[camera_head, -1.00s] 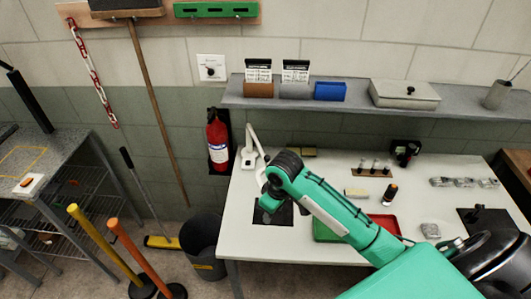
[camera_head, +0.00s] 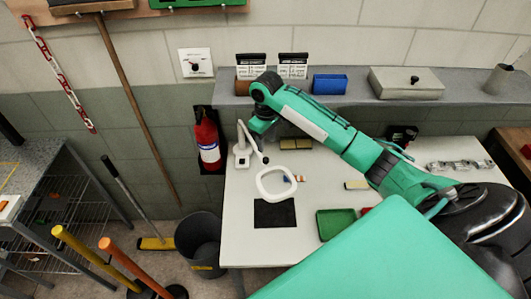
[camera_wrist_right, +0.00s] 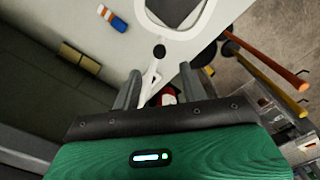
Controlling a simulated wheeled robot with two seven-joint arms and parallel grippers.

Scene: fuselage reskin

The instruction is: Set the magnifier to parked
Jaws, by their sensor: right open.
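My right gripper (camera_head: 262,135) is by the magnifier's arm, above and behind the ring. In the right wrist view, my right gripper (camera_wrist_right: 161,85) is open, with the magnifier's thin arm (camera_wrist_right: 150,82) showing between its fingers. The dark joint knob (camera_wrist_right: 159,51) and part of the ring (camera_wrist_right: 205,22) lie beyond. Contact cannot be told. My left gripper is out of view.
A grey shelf (camera_head: 460,92) runs along the wall behind my right arm. A fire extinguisher (camera_head: 207,140) hangs left of the table (camera_head: 245,235).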

